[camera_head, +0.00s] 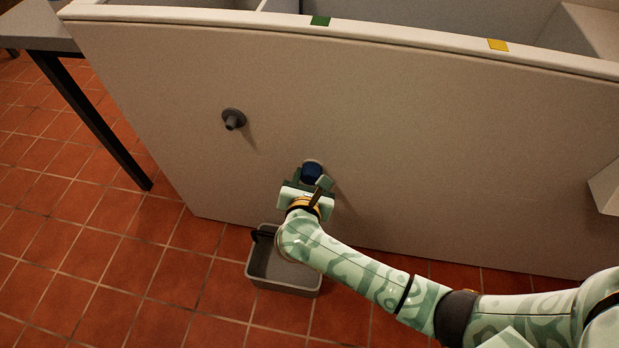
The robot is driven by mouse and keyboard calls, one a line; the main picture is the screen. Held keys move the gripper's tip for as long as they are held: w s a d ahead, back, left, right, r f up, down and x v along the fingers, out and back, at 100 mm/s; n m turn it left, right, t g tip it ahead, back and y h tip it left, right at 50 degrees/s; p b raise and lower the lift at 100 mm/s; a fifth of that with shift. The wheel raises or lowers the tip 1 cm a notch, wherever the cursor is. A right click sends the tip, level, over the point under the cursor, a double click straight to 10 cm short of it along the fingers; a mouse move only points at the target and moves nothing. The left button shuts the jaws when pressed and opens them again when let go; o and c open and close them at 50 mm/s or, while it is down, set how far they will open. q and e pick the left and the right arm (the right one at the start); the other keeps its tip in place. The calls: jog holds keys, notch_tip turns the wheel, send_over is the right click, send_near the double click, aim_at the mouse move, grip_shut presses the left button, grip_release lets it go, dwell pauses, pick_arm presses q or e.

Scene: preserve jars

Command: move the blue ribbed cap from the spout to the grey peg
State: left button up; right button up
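The blue ribbed cap (312,172) sits on the pale panel, low and near the middle, where the spout would be; the spout itself is hidden behind it. The grey peg (233,119) sticks out of the same panel, higher and to the left, and is bare. My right gripper (309,184) is at the cap, coming from below and in front, with its fingers close to it. The gripper's body and wrist hide the lower part of the cap, so I cannot tell whether the fingers are closed on it. My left gripper is not in view.
A grey tub (284,290) stands on the red tiled floor below the cap, partly behind my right arm. A green mark (320,21) and a yellow mark (497,45) are on the panel's top rim. A grey table (34,28) is at the left. The panel between cap and peg is clear.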

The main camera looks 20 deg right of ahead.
aim_at(308, 184)
jog(key=shift+c, duration=1.3)
jog(key=shift+s+a, duration=0.6)
jog(key=shift+s, duration=0.25)
jog(key=shift+s+a, duration=0.55)
jog(key=shift+s, duration=0.3)
jog(key=shift+s+a, duration=0.6)
jog(key=shift+s, duration=0.25)
jog(key=shift+s+a, duration=0.55)
jog(key=shift+s, duration=0.25)
